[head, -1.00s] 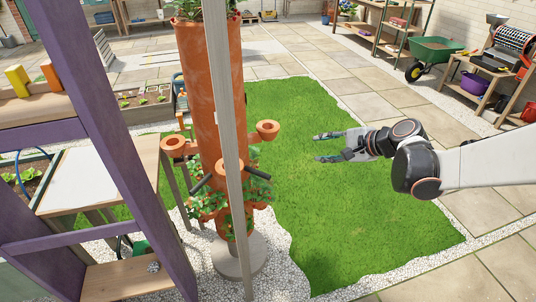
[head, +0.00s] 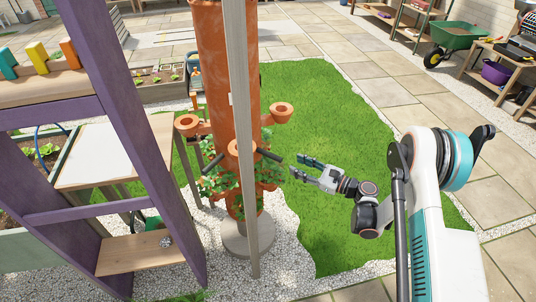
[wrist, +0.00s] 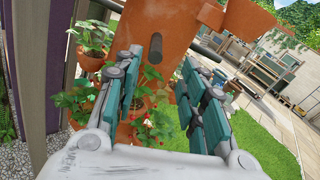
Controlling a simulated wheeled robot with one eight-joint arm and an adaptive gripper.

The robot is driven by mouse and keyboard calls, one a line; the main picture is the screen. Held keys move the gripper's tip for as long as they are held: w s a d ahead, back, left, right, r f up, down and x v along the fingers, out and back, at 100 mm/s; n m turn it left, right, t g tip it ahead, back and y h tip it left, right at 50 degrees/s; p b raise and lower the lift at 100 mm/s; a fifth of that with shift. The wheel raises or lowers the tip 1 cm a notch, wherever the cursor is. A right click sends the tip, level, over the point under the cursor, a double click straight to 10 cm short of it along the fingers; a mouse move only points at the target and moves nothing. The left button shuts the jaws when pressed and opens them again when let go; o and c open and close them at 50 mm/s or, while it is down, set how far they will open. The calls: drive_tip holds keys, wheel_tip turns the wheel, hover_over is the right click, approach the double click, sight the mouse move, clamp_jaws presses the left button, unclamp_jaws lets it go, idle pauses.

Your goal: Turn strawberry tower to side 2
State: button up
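The strawberry tower (head: 213,70) is a tall terracotta column with cup pockets and green plants, standing on a round grey base (head: 248,236). Two dark handle bars stick out low on it, one to the left (head: 213,163) and one to the right (head: 271,155). A grey post in front hides part of the tower. My gripper (head: 302,168) is just right of the right bar, pointing left, apart from it as far as I can tell. In the wrist view its teal-padded fingers (wrist: 165,88) are spread and empty, with the tower (wrist: 165,25) ahead. No side number is readable.
A purple-framed shelf (head: 125,120) with coloured blocks stands close on the left. A small table (head: 105,155) is behind it. Grass (head: 340,220) is open to the right of the tower. A green wheelbarrow (head: 455,33) is far back right.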

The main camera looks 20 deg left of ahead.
drive_tip(key=b, duration=0.4)
approach(257, 149)
drive_tip(key=x, duration=0.3)
drive_tip(key=f+x, duration=0.1)
drive_tip(key=x, duration=0.1)
drive_tip(key=shift+w+a, duration=0.1)
drive_tip(key=shift+w, duration=0.3)
drive_tip(key=shift+c, duration=0.6)
clamp_jaws()
